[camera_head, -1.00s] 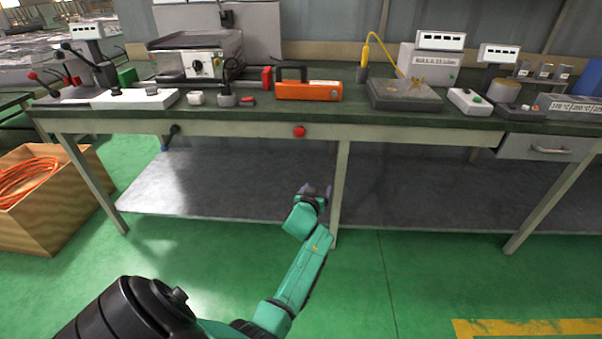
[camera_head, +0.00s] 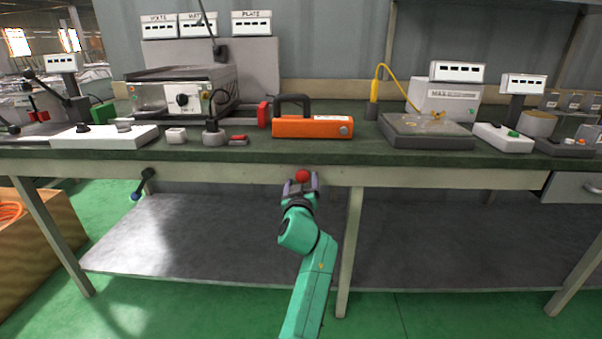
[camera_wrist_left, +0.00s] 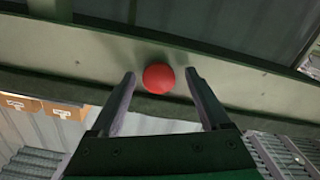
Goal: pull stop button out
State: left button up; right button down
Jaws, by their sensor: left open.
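The red stop button (camera_head: 302,176) sits on the pale front rail of the workbench, left of the middle leg. In the left wrist view the button (camera_wrist_left: 158,78) is a round red knob between and just beyond the two fingertips. My left gripper (camera_head: 301,187) is right below and in front of the button in the head view. In the left wrist view its fingers (camera_wrist_left: 160,80) are apart, with a gap on both sides of the button, and nothing is held. The button's stem is hidden behind its head. My right gripper is not seen.
The workbench top (camera_head: 375,157) overhangs just above the button. An orange tool (camera_head: 310,127) and a hot plate unit (camera_head: 183,95) stand on it. A black lever (camera_head: 143,184) hangs from the rail at left. A grey lower shelf (camera_head: 200,235) lies below.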

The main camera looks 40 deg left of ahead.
pick_arm(q)
jog(key=shift+w+a, duration=0.2)
jog(key=shift+w, duration=0.15)
jog(key=shift+s+d+r, duration=0.15)
jog(key=shift+r, duration=0.05)
jog(key=shift+c, duration=0.3)
grip_shut()
dwell(0.8)
